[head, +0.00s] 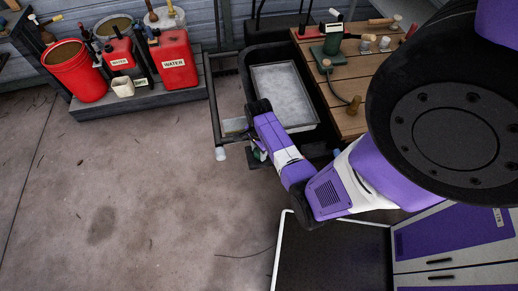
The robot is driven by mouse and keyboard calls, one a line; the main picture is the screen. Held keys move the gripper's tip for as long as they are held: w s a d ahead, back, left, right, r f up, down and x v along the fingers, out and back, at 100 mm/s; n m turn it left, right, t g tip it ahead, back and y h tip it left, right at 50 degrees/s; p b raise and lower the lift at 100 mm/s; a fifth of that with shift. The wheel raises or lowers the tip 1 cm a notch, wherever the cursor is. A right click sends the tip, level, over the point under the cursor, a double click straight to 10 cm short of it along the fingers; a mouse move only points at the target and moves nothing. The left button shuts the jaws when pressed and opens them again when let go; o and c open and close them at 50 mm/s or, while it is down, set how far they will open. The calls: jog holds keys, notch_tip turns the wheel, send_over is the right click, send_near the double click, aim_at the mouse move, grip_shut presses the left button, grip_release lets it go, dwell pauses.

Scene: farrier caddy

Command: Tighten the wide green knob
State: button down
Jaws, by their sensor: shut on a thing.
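My gripper (257,147) is low at the left front corner of the caddy, mostly hidden behind my purple and white arm. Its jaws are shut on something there. A small patch of green, which looks like the wide green knob (260,154), shows right at the jaws. The knob's outline and how far it is turned are too small and covered to tell.
A black-rimmed basin (285,95) with a grey inside is beside my arm. A wooden slatted top (345,72) holds tools and a green box. Red water cans (174,62) and a red bucket (78,72) stand on a low platform at left. The concrete floor at left is clear.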

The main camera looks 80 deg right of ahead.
jog(key=shift+f, duration=0.1)
jog(key=m+p, duration=0.2)
jog(key=m, duration=0.3)
jog(key=shift+m, duration=0.3)
jog(key=shift+m+p, duration=0.5)
jog(key=shift+m, duration=0.9)
jog(key=shift+a+f, duration=0.1)
jog(key=c, duration=1)
grip_release()
